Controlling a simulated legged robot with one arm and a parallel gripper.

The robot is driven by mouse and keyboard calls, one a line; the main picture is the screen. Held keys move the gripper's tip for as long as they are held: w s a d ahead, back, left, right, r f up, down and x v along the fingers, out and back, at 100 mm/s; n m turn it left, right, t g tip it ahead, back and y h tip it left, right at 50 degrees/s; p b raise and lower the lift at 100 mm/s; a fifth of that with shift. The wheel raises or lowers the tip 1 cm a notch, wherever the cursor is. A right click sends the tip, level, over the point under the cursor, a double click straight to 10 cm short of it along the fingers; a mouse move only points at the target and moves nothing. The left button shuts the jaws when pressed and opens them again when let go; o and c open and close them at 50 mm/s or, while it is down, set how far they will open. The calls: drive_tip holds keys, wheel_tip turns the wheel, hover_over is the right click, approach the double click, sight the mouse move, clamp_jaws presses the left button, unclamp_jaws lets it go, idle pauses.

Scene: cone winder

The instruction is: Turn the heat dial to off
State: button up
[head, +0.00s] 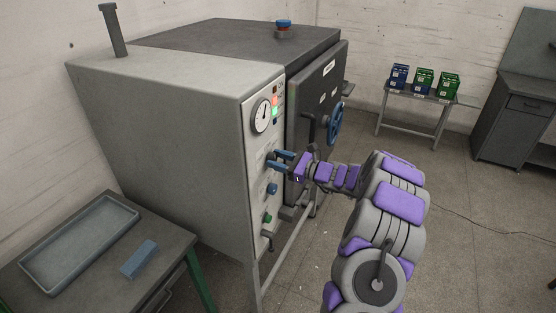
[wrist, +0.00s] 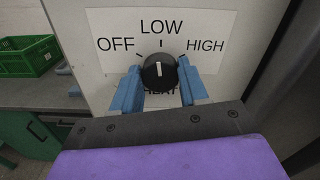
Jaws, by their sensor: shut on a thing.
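The heat dial (wrist: 159,72) is a round black knob on the machine's pale front panel. Its white mark points up, towards LOW, on a label (wrist: 161,27) reading OFF at left, LOW at top and HIGH at right. The blue fingers of my gripper (wrist: 160,75) are shut on the dial, one on each side. In the head view my gripper (head: 281,159) is at the panel, below the gauge, and the dial cannot be made out between the fingers. The lower word on the label is partly hidden.
Above my gripper are a round gauge (head: 261,115) and lit red and green lamps. Below are a blue knob (head: 272,189) and a green knob (head: 267,218). The dark door with its blue handwheel (head: 335,119) stands close on the right. A green crate (wrist: 28,56) is left.

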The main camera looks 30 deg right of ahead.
drive_tip(key=n+b, duration=0.6)
drive_tip(key=n, duration=0.1)
drive_tip(key=n+b, duration=0.2)
drive_tip(key=n, duration=0.1)
drive_tip(key=shift+s+f+n+b, duration=0.1)
drive_tip(key=shift+f+n+b, duration=0.2)
drive_tip(key=shift+f+b, duration=0.1)
idle(0.5)
drive_tip(key=o, duration=1.1)
drive_tip(key=shift+r, duration=0.1)
drive_tip(key=shift+c, duration=0.2)
drive_tip(key=shift+r, duration=0.1)
